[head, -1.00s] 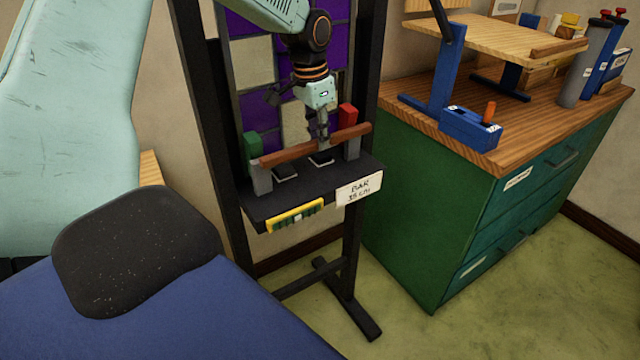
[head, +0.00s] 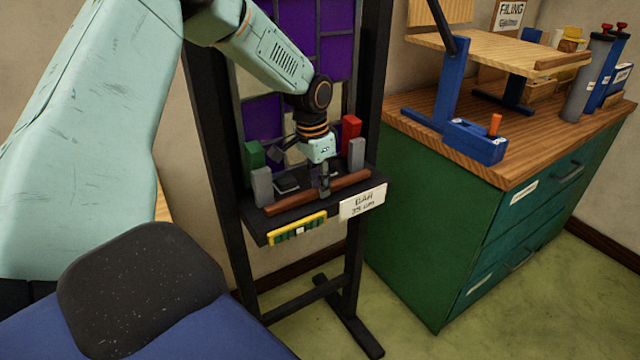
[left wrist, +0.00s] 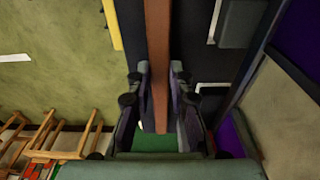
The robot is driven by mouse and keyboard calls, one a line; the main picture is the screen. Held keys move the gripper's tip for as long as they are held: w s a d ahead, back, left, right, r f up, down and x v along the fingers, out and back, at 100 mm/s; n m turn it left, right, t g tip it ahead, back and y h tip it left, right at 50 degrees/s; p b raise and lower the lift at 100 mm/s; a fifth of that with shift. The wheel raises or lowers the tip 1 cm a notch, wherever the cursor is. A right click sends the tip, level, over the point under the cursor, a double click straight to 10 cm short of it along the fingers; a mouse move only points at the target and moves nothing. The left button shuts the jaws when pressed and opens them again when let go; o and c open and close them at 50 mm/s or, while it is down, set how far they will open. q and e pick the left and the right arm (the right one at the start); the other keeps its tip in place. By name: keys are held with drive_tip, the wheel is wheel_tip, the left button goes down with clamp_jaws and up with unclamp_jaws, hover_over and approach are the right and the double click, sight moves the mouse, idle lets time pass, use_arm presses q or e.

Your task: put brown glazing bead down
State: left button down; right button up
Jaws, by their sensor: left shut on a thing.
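The brown glazing bead (head: 290,203) is a long thin bar, held level along the front part of the black shelf (head: 258,219). My left gripper (head: 324,191) is shut on it near its middle, from above. The bead is in front of the two grey posts (head: 262,187) and low over the shelf; I cannot tell whether it touches the surface. In the left wrist view the bead (left wrist: 158,40) runs between the fingers (left wrist: 159,75). My right gripper is not in view.
A green block (head: 253,154) and a red block (head: 351,127) stand behind the posts. Dark pads (head: 287,184) lie between them. A white label (head: 362,202) and a yellow-green strip (head: 297,229) are at the shelf front. A green cabinet (head: 430,200) stands to the right.

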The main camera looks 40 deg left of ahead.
use_arm(q)
drive_tip(key=shift+w+d, duration=0.1)
drive_tip(key=shift+w, duration=0.05)
drive_tip(key=c, duration=1.3)
unclamp_jaws()
drive_tip(key=shift+o, duration=0.5)
